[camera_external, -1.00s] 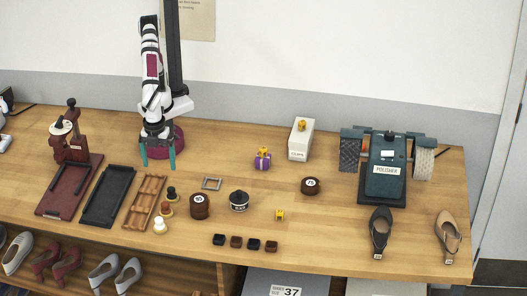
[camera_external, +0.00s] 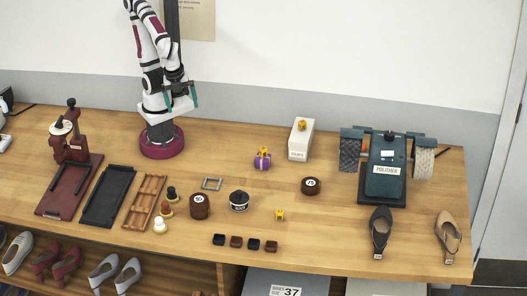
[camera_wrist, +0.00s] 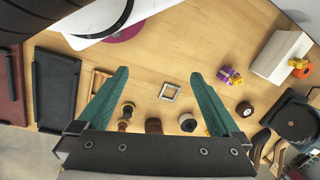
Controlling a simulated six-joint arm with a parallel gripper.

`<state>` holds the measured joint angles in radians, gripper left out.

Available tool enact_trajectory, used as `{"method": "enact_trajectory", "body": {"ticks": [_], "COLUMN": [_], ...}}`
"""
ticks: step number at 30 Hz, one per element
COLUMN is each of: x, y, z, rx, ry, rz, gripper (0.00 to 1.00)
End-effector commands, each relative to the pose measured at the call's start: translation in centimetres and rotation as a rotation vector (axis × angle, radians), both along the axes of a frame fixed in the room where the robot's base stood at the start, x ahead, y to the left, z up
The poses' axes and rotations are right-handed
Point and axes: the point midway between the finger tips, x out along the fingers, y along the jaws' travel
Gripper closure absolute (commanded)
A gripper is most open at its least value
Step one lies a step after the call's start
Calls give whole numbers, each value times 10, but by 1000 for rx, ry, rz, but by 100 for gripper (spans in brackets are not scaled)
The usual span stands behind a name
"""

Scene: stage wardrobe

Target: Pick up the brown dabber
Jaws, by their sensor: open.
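The brown dabber (camera_external: 166,209) appears to be the middle one of three small knobbed dabbers on the bench, between a black-topped dabber (camera_external: 172,193) and a cream one (camera_external: 159,226). It stands right of the brown slotted tray (camera_external: 133,221). In the wrist view the dabbers (camera_wrist: 125,117) are small, beside the left finger, and I cannot tell each apart. My gripper (camera_external: 181,97) is open and empty, raised high near my base, behind and well above the dabbers. Its teal fingers (camera_wrist: 160,75) are spread wide in the wrist view.
A brown round tin (camera_external: 200,207) and a black knobbed tin (camera_external: 239,201) stand right of the dabbers. A grey square frame (camera_external: 212,184) lies behind. Several small dark blocks (camera_external: 236,242) line the front. The polisher (camera_external: 386,178) stands right. Bench space behind the frame is clear.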

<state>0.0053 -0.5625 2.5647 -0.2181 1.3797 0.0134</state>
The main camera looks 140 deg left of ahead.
Motion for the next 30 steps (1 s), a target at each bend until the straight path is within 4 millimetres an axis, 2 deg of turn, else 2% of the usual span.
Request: {"method": "enact_trajectory", "body": {"ticks": [2, 6, 8, 16, 18, 20, 23, 25, 27, 30], "x": [0, 1, 1, 1, 3, 7, 29, 58, 92, 136], "y": [0, 0, 0, -1, -9, -23, -58, -78, -87, -82], "z": [0, 0, 0, 0, -5, -14, -34, -50, -69, -100], "rx": [0, 0, 0, -6, -51, -138, -346, -490, -614, -743], "ry": [0, 0, 0, 5, 43, 114, 294, 432, 567, 729], "rz": [-1, -2, -2, 6, 78, 221, 625, 965, 1301, 1709], "gripper": [0, 25, 34, 34, 34, 34, 34, 34, 34, 34]}}
